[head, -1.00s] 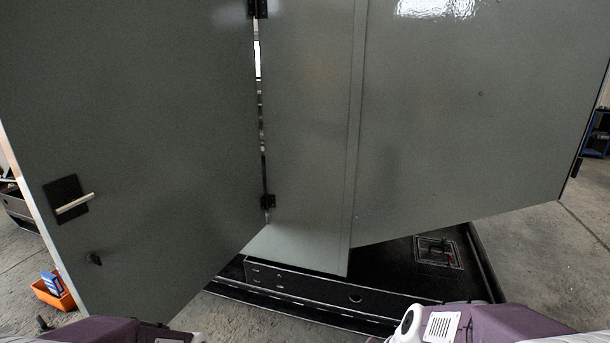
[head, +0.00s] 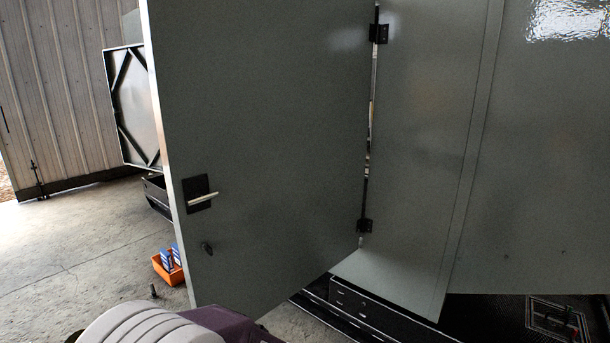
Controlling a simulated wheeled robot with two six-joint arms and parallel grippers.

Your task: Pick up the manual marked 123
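No manual marked 123 can be made out in the head view. An orange bin (head: 163,272) stands on the floor at the left, beside the open door, with blue and white items (head: 171,256) in it. They are too small to read. A large grey enclosure door (head: 270,150) with a handle (head: 202,197) stands open and fills the middle of the view. Neither gripper is in view; only a purple and white part of my own body shows at the bottom.
The grey enclosure wall (head: 420,130) and its dark base (head: 350,312) fill the right side. A small dark upright object (head: 154,291) stands on the floor near the bin. Concrete floor (head: 75,245) is open at the left. A framed panel (head: 133,105) stands behind.

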